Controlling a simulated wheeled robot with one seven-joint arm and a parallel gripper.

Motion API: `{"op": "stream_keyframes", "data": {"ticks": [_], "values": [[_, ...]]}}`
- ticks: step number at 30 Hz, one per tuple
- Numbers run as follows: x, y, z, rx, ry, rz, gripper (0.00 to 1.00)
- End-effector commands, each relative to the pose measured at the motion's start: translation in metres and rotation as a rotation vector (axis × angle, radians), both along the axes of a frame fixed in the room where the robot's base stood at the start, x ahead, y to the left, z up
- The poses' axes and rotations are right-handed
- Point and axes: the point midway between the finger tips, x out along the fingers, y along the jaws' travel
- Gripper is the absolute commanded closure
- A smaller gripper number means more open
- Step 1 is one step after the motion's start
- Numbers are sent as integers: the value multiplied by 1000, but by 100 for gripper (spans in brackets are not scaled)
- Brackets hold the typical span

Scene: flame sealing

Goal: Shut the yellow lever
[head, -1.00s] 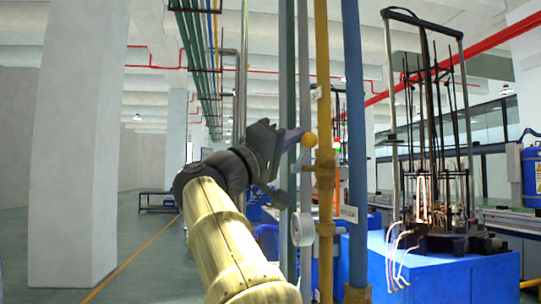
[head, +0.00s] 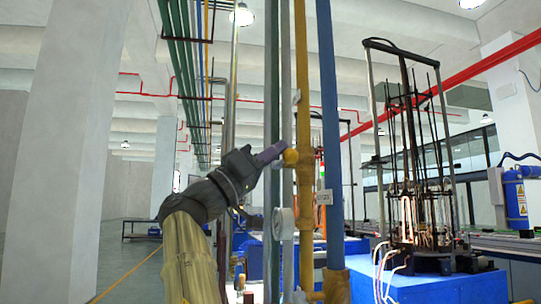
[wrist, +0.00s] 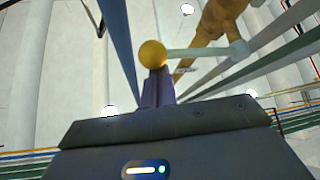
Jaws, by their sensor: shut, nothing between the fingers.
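The yellow lever shows as a yellow ball knob (head: 290,157) beside the yellow vertical pipe (head: 303,120). In the wrist view the knob (wrist: 152,54) sits at the end of a pale rod (wrist: 200,52) that runs right to a fitting near the yellow pipe. My gripper (head: 279,148) is shut and empty, its purple fingers pointing up and right at the knob. In the wrist view the fingertips (wrist: 158,75) lie just below the knob and overlap its lower edge; I cannot tell whether they touch it. The rod is mostly hidden in the head view.
A blue pipe (head: 331,130) stands right of the yellow one, and green and grey pipes (head: 271,90) stand to its left. A round white gauge (head: 284,223) hangs below the knob. A blue machine (head: 430,285) with glowing tubes stands at right. The left floor is open.

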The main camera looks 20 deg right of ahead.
Motion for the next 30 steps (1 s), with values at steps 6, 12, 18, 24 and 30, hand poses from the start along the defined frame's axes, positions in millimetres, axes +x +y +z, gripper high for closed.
{"op": "stream_keyframes", "data": {"ticks": [6,12,18,24,30], "values": [[0,-1,-2,-1,-17,-2,100],[0,-1,-2,0,-17,-3,100],[0,-1,-2,1,-17,-3,100],[2,1,6,0,-16,-3,100],[5,5,23,-2,-17,-4,100]]}}
